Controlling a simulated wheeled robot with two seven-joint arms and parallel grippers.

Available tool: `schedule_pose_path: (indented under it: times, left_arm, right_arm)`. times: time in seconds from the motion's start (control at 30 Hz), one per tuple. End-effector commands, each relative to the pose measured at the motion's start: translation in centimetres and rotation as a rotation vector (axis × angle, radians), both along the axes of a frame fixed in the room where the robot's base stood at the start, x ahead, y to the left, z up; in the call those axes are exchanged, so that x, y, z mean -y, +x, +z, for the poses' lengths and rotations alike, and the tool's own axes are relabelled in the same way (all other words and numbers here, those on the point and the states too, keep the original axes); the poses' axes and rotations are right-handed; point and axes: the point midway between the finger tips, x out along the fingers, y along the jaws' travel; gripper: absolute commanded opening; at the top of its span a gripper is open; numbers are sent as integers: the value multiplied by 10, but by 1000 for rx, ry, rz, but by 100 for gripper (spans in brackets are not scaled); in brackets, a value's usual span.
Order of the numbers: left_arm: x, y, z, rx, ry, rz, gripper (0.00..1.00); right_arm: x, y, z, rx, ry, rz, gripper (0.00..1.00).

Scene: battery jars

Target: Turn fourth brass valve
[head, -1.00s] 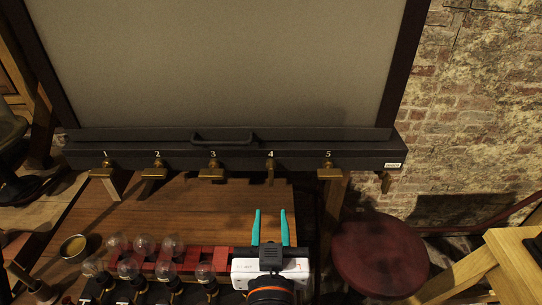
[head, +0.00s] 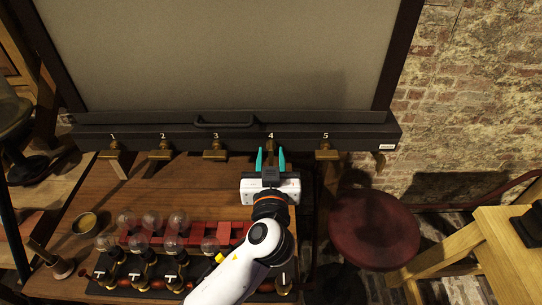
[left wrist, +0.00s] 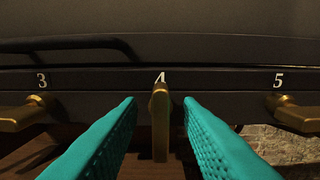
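The fourth brass valve (head: 271,144) is under the number 4 on the dark rail (head: 185,139). In the left wrist view, its narrow handle (left wrist: 160,118) hangs straight down, while valves 3 (left wrist: 22,115) and 5 (left wrist: 295,115) have handles turned sideways. My left gripper (head: 270,157) has teal fingers and is open. In the left wrist view its fingertips (left wrist: 160,103) stand on either side of the fourth valve, with a visible gap on both sides. My right gripper is in no view.
Several glass globes (head: 179,220) and red blocks (head: 203,224) stand on the wooden table (head: 160,195), left of my left arm. A small brass bowl (head: 86,222) sits at the far left. A red round stool (head: 374,228) is at the right. A large grey panel (head: 230,55) rises above the rail.

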Motion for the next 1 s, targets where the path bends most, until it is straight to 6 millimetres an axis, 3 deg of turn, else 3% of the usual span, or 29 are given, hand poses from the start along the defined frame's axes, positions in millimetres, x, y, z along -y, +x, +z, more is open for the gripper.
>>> schedule_pose_path:
  times: [0.1, 0.3, 0.67, 1.0]
  left_arm:
    - [0, 0, 0, 0, 0, 0, 29]
    - [0, 0, 0, 0, 1, 0, 0]
    - [0, -1, 0, -1, 35, 1, 0]
    - [1, -1, 0, -1, 252, 1, 0]
  right_arm:
    - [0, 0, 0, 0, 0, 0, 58]
    - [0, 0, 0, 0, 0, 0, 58]
    - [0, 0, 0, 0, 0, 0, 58]
    - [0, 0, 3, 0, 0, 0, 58]
